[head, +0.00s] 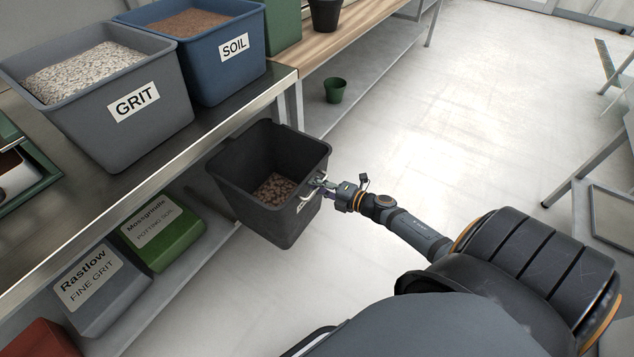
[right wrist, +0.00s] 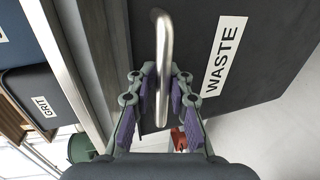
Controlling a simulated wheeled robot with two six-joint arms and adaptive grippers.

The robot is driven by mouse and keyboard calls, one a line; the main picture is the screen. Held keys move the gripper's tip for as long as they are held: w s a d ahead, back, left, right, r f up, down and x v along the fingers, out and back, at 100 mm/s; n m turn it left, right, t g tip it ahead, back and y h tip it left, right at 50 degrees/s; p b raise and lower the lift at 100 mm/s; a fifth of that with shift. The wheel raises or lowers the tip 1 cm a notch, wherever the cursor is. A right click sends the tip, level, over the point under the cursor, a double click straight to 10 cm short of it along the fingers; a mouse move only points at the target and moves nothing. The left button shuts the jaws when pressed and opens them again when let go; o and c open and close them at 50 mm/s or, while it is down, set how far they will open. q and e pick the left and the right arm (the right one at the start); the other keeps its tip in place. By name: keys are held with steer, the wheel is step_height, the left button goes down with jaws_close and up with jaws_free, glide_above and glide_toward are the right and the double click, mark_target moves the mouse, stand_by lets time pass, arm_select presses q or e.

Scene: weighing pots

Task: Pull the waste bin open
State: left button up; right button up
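The waste bin (head: 262,205) is a dark grey, open-topped bin with brown lumps (head: 277,188) at its bottom. It sticks out in front of the steel bench, and its inside shows from above. Its pale bar handle (head: 309,190) is on the side facing my right arm. In the right wrist view the handle (right wrist: 163,50) is a metal bar beside the white WASTE label (right wrist: 223,55). My right gripper (head: 325,185) is at the handle. Its purple-padded fingers (right wrist: 163,88) are closed in on both sides of the bar. My left gripper is out of view.
The steel bench (head: 150,150) carries a grey GRIT tub (head: 165,125) and a blue SOIL tub (head: 250,75). Green (head: 180,240) and grey (head: 110,300) bags lie on the shelf below. A small green pot (head: 335,90) stands behind the bin.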

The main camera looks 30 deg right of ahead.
steer(key=v, duration=1.2)
steer(key=shift+f, duration=0.15)
stand_by(0.3)
